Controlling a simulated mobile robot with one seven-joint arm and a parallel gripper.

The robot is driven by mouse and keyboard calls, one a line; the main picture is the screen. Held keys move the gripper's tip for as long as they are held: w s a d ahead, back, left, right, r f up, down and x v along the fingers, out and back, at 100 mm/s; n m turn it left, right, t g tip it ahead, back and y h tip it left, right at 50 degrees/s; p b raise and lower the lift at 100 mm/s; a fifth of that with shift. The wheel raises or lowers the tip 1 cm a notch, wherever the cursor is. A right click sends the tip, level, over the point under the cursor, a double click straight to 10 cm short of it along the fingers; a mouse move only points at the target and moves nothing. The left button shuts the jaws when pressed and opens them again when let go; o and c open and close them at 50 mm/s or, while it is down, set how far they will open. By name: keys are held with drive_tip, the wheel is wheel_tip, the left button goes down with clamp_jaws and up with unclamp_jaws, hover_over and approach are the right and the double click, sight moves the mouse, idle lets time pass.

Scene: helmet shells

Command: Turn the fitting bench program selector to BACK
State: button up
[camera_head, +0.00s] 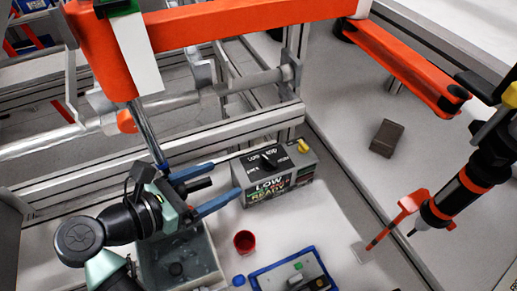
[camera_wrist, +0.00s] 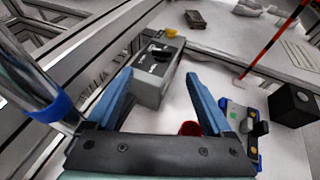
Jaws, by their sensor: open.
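The fitting bench control box (camera_head: 262,192) is a grey box with a front panel reading LOW and READY. On its top is a black selector knob (camera_head: 268,160) with small white labels around it that I cannot read surely, so its setting is unclear. The box (camera_wrist: 150,92) and the dark knob (camera_wrist: 158,54) also show in the wrist view, ahead of my fingers. My gripper (camera_head: 238,170) is open and empty, its two blue fingers spread, the tips close to the left side of the box. In the wrist view my gripper (camera_wrist: 158,76) has the box between and beyond its fingertips.
A yellow knob (camera_head: 303,146) sits at the box's right end. A red cup (camera_head: 244,242), a blue-rimmed tray (camera_head: 258,274) and a grey bin (camera_head: 150,262) stand in front. A metal rail runs behind. A dark block (camera_head: 386,138) lies on the right surface; an orange-and-black tool (camera_head: 470,185) hangs there.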

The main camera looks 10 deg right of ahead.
sight(268, 163)
drive_tip(key=p+x, duration=0.1)
drive_tip(key=x, duration=0.3)
drive_tip(key=p+x, duration=0.1)
drive_tip(key=x, duration=0.3)
drive_tip(key=p+x, duration=0.1)
drive_tip(key=x, duration=0.3)
drive_tip(key=shift+s+d+f, duration=0.1)
drive_tip(key=shift+d+f, duration=0.25)
drive_tip(key=shift+f, duration=0.1)
drive_tip(key=shift+s, duration=0.1)
clamp_jaws()
